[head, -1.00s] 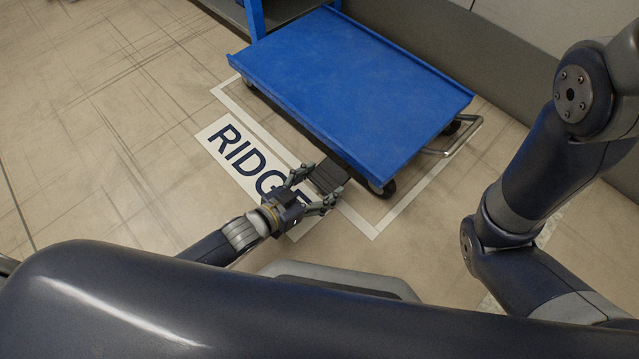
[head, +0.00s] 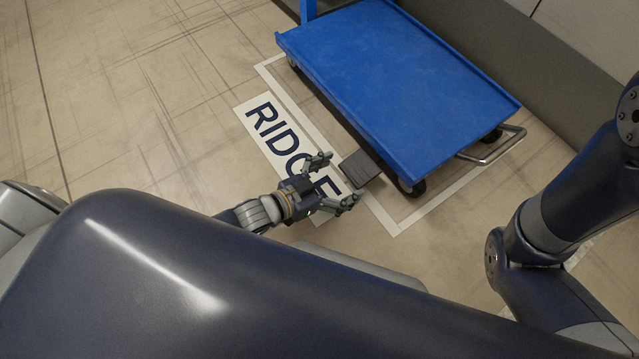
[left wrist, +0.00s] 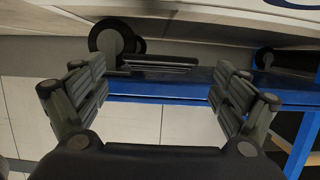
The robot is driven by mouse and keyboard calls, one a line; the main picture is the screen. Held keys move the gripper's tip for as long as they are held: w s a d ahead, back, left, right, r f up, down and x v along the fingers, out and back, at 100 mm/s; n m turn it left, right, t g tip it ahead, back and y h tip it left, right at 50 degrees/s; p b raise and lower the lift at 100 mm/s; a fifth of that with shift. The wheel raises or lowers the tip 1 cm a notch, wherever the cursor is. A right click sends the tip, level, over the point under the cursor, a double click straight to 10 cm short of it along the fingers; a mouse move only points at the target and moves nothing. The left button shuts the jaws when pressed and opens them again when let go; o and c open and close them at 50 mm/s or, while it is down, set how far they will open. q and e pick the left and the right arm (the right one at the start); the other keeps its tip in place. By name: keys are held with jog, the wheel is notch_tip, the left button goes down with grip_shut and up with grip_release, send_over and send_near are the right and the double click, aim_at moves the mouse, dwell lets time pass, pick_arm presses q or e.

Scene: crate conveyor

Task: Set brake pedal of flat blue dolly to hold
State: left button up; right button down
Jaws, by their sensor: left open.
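The flat blue dolly (head: 405,85) stands on the floor in the head view. Its dark ridged brake pedal (head: 361,167) sticks out from the near long side, close to a wheel. My left gripper (head: 341,178) is open and empty, low over the floor, with its fingers pointing at the pedal and a small gap to it. In the left wrist view the pedal (left wrist: 160,62) shows between the spread fingers, beside a black wheel (left wrist: 113,40) and the dolly's blue edge (left wrist: 165,86). I cannot tell the pedal's exact tilt. My right gripper is out of view.
A floor sign reading RIDGE (head: 268,122), partly covered by my left gripper, lies beside the white floor outline (head: 400,226) around the dolly. A metal handle (head: 495,148) is at the dolly's right end. A grey wall base (head: 500,60) runs behind. Floor at left is clear.

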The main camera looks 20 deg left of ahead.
pick_arm(q)
jog(key=v, duration=0.9)
jog(key=shift+w, duration=0.1)
